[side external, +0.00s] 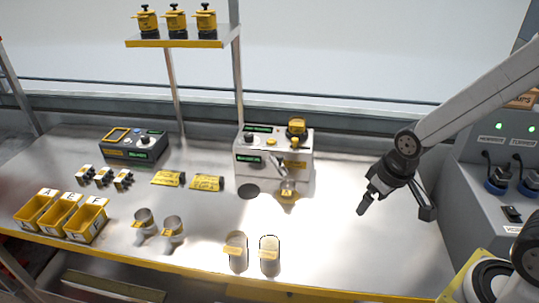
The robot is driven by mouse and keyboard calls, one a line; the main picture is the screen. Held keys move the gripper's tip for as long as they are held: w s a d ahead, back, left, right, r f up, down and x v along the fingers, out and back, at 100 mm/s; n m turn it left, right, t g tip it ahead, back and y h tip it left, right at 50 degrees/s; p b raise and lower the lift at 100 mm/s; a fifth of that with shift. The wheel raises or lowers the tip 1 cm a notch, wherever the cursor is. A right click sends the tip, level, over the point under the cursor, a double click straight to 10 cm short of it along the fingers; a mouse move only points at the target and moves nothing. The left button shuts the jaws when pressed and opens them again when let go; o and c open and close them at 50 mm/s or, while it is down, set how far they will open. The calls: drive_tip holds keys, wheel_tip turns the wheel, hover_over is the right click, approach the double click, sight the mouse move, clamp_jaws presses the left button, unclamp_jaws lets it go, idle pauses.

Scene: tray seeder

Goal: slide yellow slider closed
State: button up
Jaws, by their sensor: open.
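The seeder (250,175), a pale box with dark green labels and knobs, stands at the back middle of the bench. A small yellow plate (296,164) on its front right, beside a slanted grey chute, may be the yellow slider; it is too small to tell how far open it is. A yellow-edged cup (288,194) sits below the chute. My gripper (367,195) is open and empty, in the air to the right of the seeder, clear of it, pointing down and left.
Two clear yellow-banded jars (237,250) stand at the front edge, with two metal cups (144,222) to their left. Yellow bins (85,222), yellow packets (168,179) and a dark box (135,149) are at left. A grey cabinet (480,190) stands right. The bench below my gripper is clear.

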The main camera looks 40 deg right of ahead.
drive_tip(key=shift+w, duration=0.2)
drive_tip(key=c, duration=0.7)
drive_tip(key=t, duration=1.3)
approach(297, 140)
drive_tip(key=w+a+f, duration=0.1)
drive_tip(key=w, duration=0.2)
drive_tip(key=shift+c, duration=0.2)
drive_tip(key=shift+w+d+f+t, duration=0.3)
drive_tip(key=shift+w+t, duration=0.15)
drive_tip(key=shift+t, duration=0.15)
drive_tip(key=shift+w+d+f+t, duration=0.2)
drive_tip(key=shift+w+f+t, duration=0.1)
drive_tip(key=shift+w+t, duration=0.25)
drive_tip(key=shift+w, duration=3.8)
